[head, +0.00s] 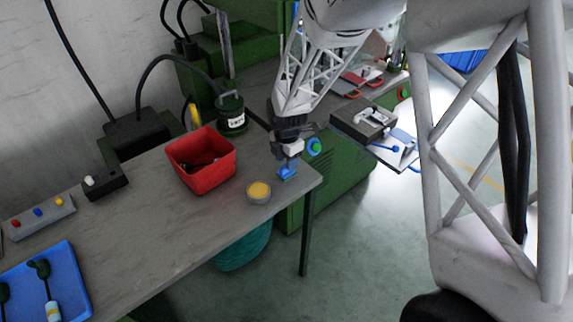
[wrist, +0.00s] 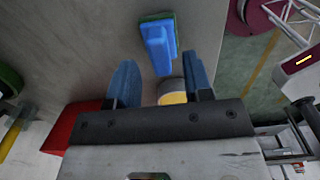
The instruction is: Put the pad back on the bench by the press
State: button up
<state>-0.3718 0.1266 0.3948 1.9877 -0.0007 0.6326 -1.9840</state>
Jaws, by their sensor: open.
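The pad (wrist: 158,45), a blue block with a green underside, is on the grey bench (head: 150,215) near its right-hand end. My gripper (wrist: 160,70) is open, with its two blue fingers apart. In the wrist view the pad shows in the gap between the fingers and beyond their tips, not clamped. In the head view my gripper (head: 287,172) points down at the bench corner; the blue of the fingers and pad runs together there, so I cannot tell whether they touch. The green machine (head: 225,50) at the back may be the press.
A round grey tin with yellow contents (head: 259,191) stands close to my gripper. A red bin (head: 202,160) and a dark green labelled canister (head: 231,114) stand further left. A blue tray (head: 75,278) lies at the near left. The bench's right edge is close.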

notch_tip(320, 180, up, 9)
dwell(0.4)
dwell(0.5)
jog(key=shift+r, duration=0.1)
jog(key=s+d+r+m+t, duration=0.1)
jog(key=s+d+r+m, duration=1.2)
jog(key=d, duration=0.2)
jog(key=s+d+r+m, duration=0.1)
jog(key=s+d+m, duration=0.2)
jog(key=s, duration=0.3)
jog(key=s+d+r+m+t, duration=0.1)
jog(key=s+d+m, duration=0.2)
jog(key=s+m, duration=0.3)
jog(key=s+d+r+m, duration=0.2)
jog(key=s+d+m, duration=0.1)
jog(key=s+m, duration=0.2)
jog(key=shift+s+d+t, duration=0.2)
jog(key=shift+s+t, duration=0.1)
jog(key=shift+s, duration=0.8)
